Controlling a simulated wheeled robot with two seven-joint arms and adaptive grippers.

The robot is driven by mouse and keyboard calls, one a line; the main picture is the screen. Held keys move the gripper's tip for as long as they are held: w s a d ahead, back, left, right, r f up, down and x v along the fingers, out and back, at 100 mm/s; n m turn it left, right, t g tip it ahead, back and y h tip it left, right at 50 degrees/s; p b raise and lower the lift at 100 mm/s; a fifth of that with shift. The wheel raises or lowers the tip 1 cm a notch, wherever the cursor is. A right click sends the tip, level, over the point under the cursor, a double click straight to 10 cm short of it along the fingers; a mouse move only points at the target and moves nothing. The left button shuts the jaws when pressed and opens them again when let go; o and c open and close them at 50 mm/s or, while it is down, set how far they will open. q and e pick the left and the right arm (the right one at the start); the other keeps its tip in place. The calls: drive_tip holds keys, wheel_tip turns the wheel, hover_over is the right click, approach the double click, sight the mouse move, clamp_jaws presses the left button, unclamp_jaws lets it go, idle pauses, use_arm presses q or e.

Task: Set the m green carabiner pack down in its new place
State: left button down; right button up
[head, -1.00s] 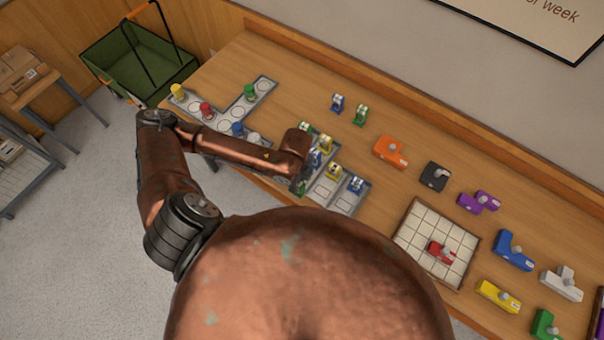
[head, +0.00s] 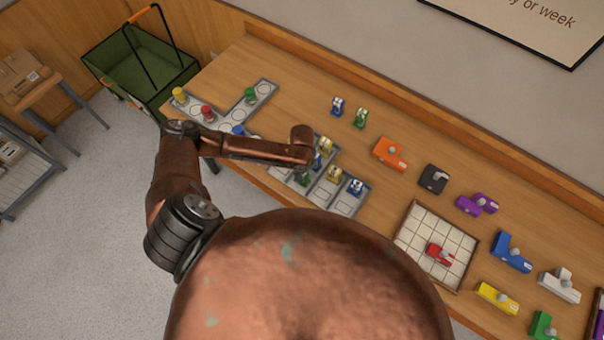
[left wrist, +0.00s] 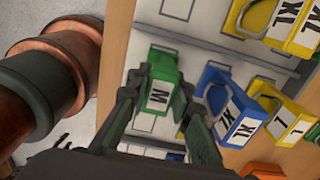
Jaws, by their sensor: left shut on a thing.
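The m green carabiner pack (left wrist: 158,90) shows in the left wrist view with its M label facing the camera. My left gripper (left wrist: 161,95) is shut on it, one dark finger on each side. The pack is over the grey slotted tray (left wrist: 150,122); I cannot tell whether it touches the tray. A green pack (head: 304,179) shows just below the wrist. My right gripper is not in view.
Yellow packs (head: 334,174) and a blue pack (head: 356,186) stand in the tray near the gripper. A blue pack (head: 337,105) and a green pack (head: 360,117) stand at the back. A gridded board (head: 412,238) and coloured blocks lie to the right.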

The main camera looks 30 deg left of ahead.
use_arm(q)
drive_tip(key=c, duration=1.7)
unclamp_jaws()
drive_tip(key=shift+f, duration=0.15)
drive_tip(key=shift+c, duration=0.2)
wheel_tip(320, 180, up, 12)
drive_tip(key=shift+b, duration=0.3)
